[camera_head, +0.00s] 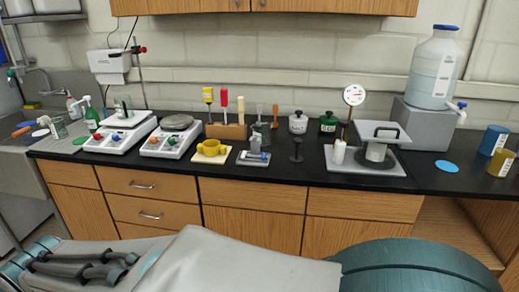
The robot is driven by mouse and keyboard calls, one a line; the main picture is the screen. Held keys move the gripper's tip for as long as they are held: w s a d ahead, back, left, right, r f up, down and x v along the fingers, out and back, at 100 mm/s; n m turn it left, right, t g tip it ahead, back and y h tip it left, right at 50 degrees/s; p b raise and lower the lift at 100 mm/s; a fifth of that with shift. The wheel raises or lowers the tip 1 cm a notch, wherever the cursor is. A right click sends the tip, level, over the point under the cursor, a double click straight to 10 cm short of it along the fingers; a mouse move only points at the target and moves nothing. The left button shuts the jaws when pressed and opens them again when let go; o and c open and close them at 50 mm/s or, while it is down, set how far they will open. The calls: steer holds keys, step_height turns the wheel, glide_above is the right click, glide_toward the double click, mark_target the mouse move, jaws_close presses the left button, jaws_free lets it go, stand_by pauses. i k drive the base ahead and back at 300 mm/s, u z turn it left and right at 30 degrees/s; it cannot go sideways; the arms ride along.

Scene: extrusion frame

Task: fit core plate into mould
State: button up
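From here I cannot tell whether the plate touches the cylinder. A short white cylinder (339,152) stands on the base at the left. My arm crosses the bottom of the head view; I do not make out my gripper's fingertips.
A dial gauge (354,95) rises behind the base. A large carboy (435,70) stands on a grey block to the right. Bare bench lies between stand and base.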

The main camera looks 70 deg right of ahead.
mark_target(211, 148)
steer(key=z, duration=2.7)
